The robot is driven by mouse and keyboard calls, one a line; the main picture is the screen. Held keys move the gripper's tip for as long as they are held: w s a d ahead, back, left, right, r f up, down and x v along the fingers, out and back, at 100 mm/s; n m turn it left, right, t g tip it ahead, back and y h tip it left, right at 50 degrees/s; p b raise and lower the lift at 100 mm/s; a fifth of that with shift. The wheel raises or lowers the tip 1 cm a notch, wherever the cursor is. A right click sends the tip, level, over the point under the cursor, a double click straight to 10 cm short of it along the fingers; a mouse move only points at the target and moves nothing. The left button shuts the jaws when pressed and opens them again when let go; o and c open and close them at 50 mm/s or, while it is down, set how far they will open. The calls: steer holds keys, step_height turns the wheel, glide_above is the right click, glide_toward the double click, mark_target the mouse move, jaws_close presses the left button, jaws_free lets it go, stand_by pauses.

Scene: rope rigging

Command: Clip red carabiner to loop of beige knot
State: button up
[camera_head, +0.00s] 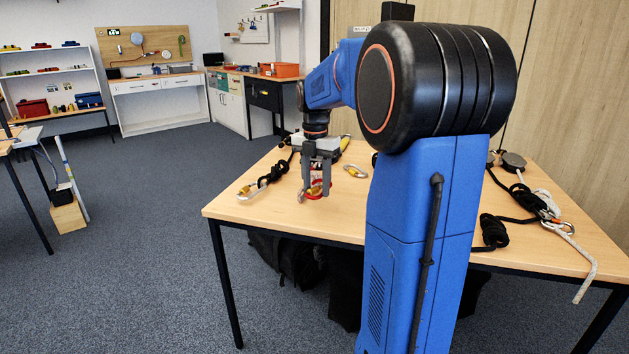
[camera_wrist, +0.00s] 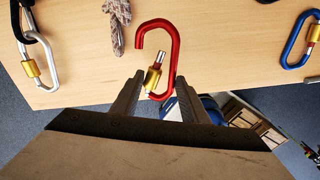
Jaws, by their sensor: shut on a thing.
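The red carabiner (camera_wrist: 177,48) is held between the fingers of my gripper (camera_wrist: 160,84) by its lower end in the wrist view. Its hooked end points away from the gripper, and its gate with a gold sleeve (camera_wrist: 152,79) stands swung inward, leaving a gap on the left side. In the head view my gripper (camera_head: 316,184) holds the red carabiner (camera_head: 319,194) over the left part of the table. A mottled beige-grey rope piece (camera_wrist: 117,22) lies left of the carabiner, apart from it; its upper part is cut off, and I cannot see a loop.
A silver carabiner (camera_wrist: 48,62) on black rope lies to the left, and a blue one (camera_wrist: 288,50) to the right. The wooden table (camera_head: 231,207) ends close by at its front edge. Ropes and a metal carabiner (camera_head: 563,228) lie on the right side.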

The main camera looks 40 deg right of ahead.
mark_target(316, 191)
steer(key=shift+f, duration=2.15)
steer(key=shift+w, duration=0.1)
steer(key=shift+w+a, duration=0.5)
steer(key=shift+w, duration=0.25)
steer(key=shift+w+a, duration=0.45)
steer(key=shift+w, duration=0.3)
steer(key=shift+w+a, duration=0.5)
steer(key=shift+w, duration=0.25)
steer(key=shift+a, duration=0.1)
steer(key=shift+s+a+n+t, duration=0.25)
steer(key=shift+a+n+t, duration=0.05)
steer(key=shift+a+t, duration=0.1)
steer(key=shift+s+a, duration=0.2)
steer(key=shift+a, duration=0.3)
steer(key=shift+c, duration=0.2)
